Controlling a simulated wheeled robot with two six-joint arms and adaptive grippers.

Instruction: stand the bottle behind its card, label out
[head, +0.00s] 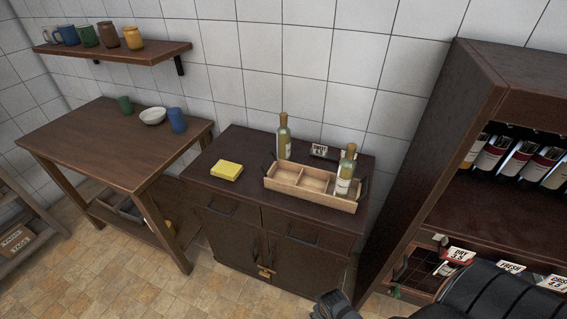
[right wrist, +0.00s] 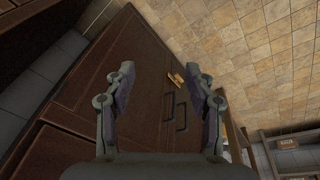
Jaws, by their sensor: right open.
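A wooden tray (head: 310,201) with compartments and dark handles sits on the dark cabinet. One bottle (head: 346,172) with a pale label stands in its right compartment. Another bottle (head: 283,138) stands upright on the cabinet top behind the tray. A small card (head: 319,151) stands between them at the back. On the right rack, white cards line a lower shelf edge: one seems to read DRY (head: 460,255), another FRESH (head: 511,267), a third is cut off. My right gripper (right wrist: 160,72) is open and empty in front of the cabinet doors. My left gripper is out of view.
The dark rack (head: 473,100) stands right of the cabinet, with several bottles (head: 519,158) lying on its upper shelf. A yellow block (head: 227,170) lies left of the tray. A side table (head: 92,146) holds cups and a bowl. Mugs line a wall shelf (head: 118,54).

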